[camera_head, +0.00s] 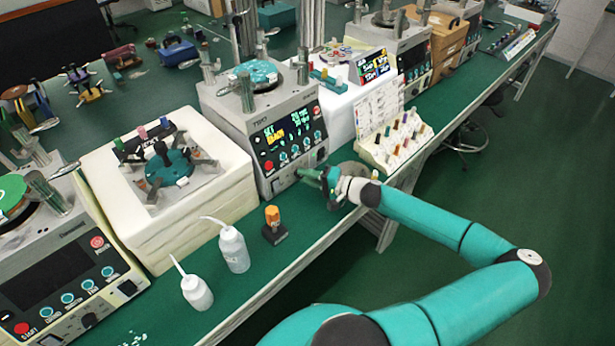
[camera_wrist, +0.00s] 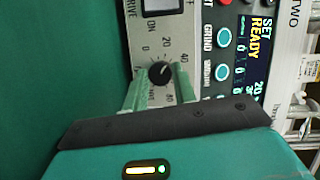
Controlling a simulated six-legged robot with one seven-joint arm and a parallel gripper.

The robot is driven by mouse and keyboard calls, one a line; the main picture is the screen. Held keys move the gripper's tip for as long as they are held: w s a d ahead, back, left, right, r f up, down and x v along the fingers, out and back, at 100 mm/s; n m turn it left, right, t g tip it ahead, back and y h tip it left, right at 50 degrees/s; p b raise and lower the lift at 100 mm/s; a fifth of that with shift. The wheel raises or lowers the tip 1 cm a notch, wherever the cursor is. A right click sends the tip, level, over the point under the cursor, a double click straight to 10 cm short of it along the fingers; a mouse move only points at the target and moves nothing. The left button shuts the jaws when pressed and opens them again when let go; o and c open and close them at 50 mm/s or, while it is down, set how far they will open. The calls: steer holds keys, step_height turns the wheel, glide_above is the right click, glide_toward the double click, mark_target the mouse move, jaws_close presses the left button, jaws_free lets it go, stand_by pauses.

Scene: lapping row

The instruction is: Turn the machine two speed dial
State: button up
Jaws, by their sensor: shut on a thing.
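Machine two (camera_head: 250,115) is a grey bench machine with "TWO" on its front, a lit screen reading "SET READY" and several teal buttons. In the wrist view its speed dial (camera_wrist: 161,72) is a small black knob with a white pointer mark, inside a printed number scale. My gripper (camera_wrist: 152,80) has its two green fingers on either side of the knob, shut on it. In the head view my gripper (camera_head: 312,175) is at the machine's lower front, and the dial is hidden behind it.
A power drive switch (camera_wrist: 160,5) sits beside the dial. Two white bottles (camera_head: 232,248) and an orange-topped item (camera_head: 273,226) stand on the green bench left of my gripper. A rack of coloured pegs (camera_head: 395,140) stands to the right.

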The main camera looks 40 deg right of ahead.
stand_by(0.3)
steer(key=o, duration=1)
steer(key=v, duration=1.4)
